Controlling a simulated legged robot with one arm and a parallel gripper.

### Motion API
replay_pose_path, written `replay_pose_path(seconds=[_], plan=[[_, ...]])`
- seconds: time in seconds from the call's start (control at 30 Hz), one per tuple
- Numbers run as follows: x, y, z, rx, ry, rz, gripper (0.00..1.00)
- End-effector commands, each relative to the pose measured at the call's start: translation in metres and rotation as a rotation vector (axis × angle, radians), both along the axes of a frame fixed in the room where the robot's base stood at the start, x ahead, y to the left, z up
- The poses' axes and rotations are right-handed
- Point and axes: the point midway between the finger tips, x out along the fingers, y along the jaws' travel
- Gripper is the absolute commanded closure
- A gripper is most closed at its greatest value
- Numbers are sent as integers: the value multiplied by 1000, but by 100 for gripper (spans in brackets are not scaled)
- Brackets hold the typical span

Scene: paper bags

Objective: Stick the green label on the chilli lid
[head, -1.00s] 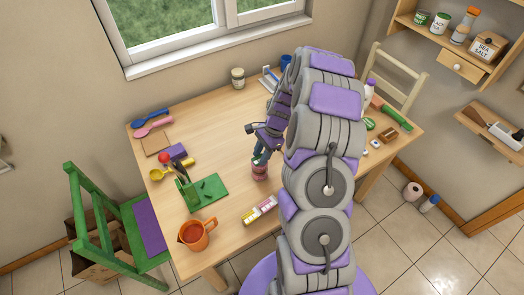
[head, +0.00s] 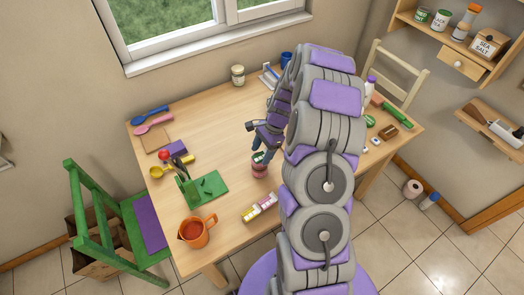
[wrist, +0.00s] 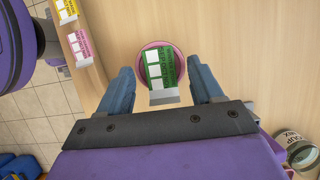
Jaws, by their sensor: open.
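The chilli jar (head: 259,173) stands upright on the table, with a pinkish-red side. In the wrist view its round pink lid (wrist: 143,52) lies between the fingertips. The green label (wrist: 160,70), with white squares and a pale grey strip at its lower end, lies across the lid, off-centre and reaching past the near rim. I cannot tell whether it is pressed flat. My gripper (wrist: 159,85) is open, with a finger on each side of the label and clear of it. In the head view my gripper (head: 257,156) is just above the jar.
Yellow and pink labels (head: 260,207) lie near the front table edge. A green holder on a green mat (head: 212,186) and an orange mug (head: 196,232) stand to the left. A soup mix jar (wrist: 298,150) shows at lower right. Bare tabletop surrounds the jar.

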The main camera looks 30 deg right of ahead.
Motion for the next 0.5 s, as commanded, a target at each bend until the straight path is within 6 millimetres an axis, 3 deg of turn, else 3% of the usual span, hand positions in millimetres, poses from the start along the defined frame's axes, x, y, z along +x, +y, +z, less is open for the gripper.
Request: replay_pose_path(seconds=[0.23, 0.5], plan=[[0, -7, 17, 0, -1, 0, 34], [2, -30, 70, -3, -3, -1, 34]])
